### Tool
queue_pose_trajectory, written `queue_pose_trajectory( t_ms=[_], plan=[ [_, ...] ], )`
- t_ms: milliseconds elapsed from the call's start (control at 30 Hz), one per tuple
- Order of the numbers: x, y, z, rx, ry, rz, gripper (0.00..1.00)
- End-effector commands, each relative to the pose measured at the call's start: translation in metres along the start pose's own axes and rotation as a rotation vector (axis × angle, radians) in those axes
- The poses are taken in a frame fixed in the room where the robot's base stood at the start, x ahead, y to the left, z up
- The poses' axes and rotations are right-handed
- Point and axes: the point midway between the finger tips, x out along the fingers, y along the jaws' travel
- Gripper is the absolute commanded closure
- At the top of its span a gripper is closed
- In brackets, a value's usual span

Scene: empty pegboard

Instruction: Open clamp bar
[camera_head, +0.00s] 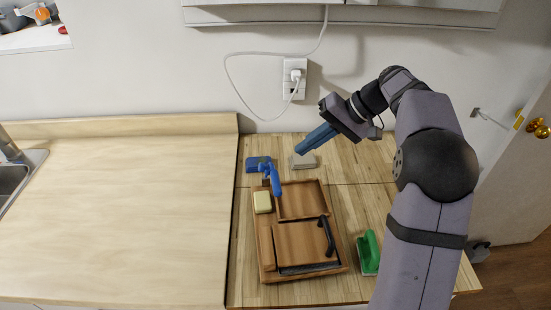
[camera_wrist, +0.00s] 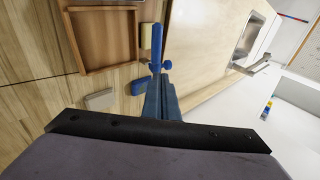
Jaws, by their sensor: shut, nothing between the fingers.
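A wooden board (camera_head: 264,232) on the counter carries a framed tray and a flat wooden panel (camera_head: 300,243). A black bar with a handle shape (camera_head: 326,236) lies along the panel's right side, and a dark strip (camera_head: 310,268) runs along its near edge. I cannot tell for sure which is the clamp bar; the black bar looks most like it. My gripper (camera_head: 299,150) is shut and empty, its blue fingers behind the board, close to a grey block (camera_head: 304,161). The wrist view shows the shut fingers (camera_wrist: 158,82) and the tray (camera_wrist: 106,42), but not the black bar.
The pale counter (camera_head: 120,215) on the left is clear. A wall socket (camera_head: 294,78) with a cable is behind.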

Motion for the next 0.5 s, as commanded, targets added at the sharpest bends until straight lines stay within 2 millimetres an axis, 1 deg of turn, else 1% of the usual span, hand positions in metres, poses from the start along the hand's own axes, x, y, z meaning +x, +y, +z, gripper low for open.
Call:
queue_pose_trajectory(
  t_ms=[33, 300, 367, 400, 500],
  plan=[
    [0.009, -0.002, 0.001, 0.001, -0.006, -0.001, 1.0],
    [0.057, -0.002, 0.001, 0.001, -0.007, 0.0, 1.0],
    [0.067, -0.002, 0.002, 0.0, -0.006, 0.001, 1.0],
    [0.071, -0.006, 0.0, -0.002, -0.005, 0.001, 1.0],
    [0.083, -0.011, -0.002, -0.002, -0.005, 0.001, 1.0]
  ],
)
